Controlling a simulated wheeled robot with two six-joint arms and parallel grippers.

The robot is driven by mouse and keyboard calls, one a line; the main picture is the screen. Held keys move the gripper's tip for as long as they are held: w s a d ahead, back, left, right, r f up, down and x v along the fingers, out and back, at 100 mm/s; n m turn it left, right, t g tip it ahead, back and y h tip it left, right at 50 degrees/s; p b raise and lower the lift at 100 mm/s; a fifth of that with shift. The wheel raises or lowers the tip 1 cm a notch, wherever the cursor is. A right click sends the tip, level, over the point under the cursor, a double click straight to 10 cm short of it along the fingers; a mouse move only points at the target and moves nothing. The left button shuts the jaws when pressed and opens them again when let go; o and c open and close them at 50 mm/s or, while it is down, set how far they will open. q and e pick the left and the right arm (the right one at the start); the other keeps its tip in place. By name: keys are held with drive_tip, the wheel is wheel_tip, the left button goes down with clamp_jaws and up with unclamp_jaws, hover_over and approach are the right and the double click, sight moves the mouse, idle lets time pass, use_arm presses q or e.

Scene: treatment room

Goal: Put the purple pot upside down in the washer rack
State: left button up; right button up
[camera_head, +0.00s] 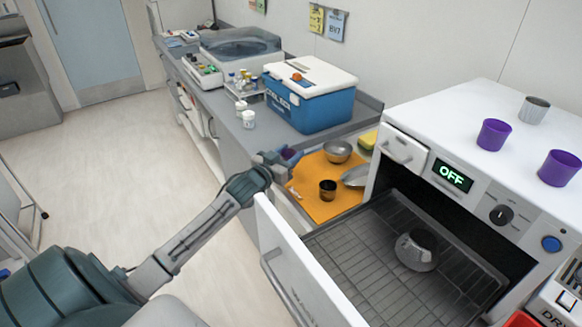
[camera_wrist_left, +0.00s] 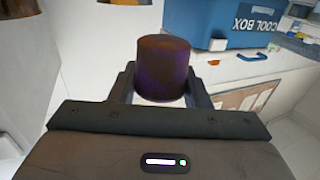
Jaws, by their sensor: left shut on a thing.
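My left gripper (camera_head: 281,160) is shut on a purple pot (camera_head: 291,154), above the counter near the orange mat. In the left wrist view the pot (camera_wrist_left: 165,65), dark purple with brownish stains, sits between the two fingers (camera_wrist_left: 160,88); I cannot tell which end is its opening. The washer rack (camera_head: 345,250) is a dark wire grid, pulled out with the washer open, to the right of the gripper. My right gripper is not in view.
Two purple cups (camera_head: 493,135) (camera_head: 559,168) and a metal cup (camera_head: 533,110) stand on the white washer (camera_head: 470,100). The orange mat (camera_head: 312,176) holds a metal bowl (camera_head: 338,151), a dark cup (camera_head: 328,189) and a dish. A blue cool box (camera_head: 310,105) stands behind. The rack's left part is clear.

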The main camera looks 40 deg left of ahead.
use_arm(q)
wheel_tip(320, 180, down, 3)
drive_tip(key=shift+r, duration=0.2)
drive_tip(key=shift+f, duration=1.5)
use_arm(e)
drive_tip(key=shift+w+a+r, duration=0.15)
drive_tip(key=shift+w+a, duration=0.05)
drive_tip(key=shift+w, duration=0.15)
use_arm(q)
drive_tip(key=shift+f, duration=0.2)
drive_tip(key=o, duration=1)
drive_tip(key=shift+c, duration=0.2)
